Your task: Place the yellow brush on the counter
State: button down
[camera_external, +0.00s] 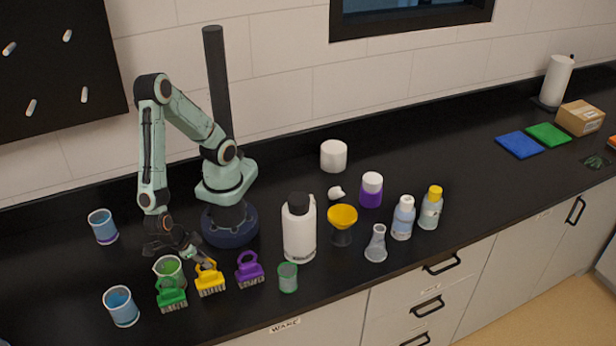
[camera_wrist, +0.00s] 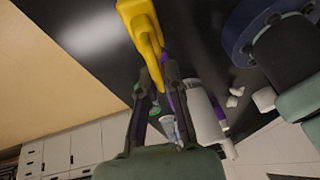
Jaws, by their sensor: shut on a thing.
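The yellow brush (camera_external: 210,280) is upright between the green brush (camera_external: 171,298) and the purple brush (camera_external: 249,272) near the front of the black counter (camera_external: 440,140). My gripper (camera_external: 197,254) reaches its handle from behind and is shut on it. In the wrist view the yellow brush (camera_wrist: 142,28) extends from between the fingertips (camera_wrist: 157,75) to the top edge. I cannot tell whether its bristles touch the counter.
A beaker with green liquid (camera_external: 168,268) stands close behind the green brush. A large white bottle (camera_external: 299,230) and a small green-tinted beaker (camera_external: 288,277) stand to the right. Blue beakers (camera_external: 121,307) (camera_external: 103,227) stand left. Open counter lies farther right.

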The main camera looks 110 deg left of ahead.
jog(key=shift+f, duration=0.85)
jog(key=shift+f, duration=0.15)
jog(key=c, duration=1.2)
grip_release()
jog(key=v, duration=1.2)
jog(key=shift+r, duration=0.2)
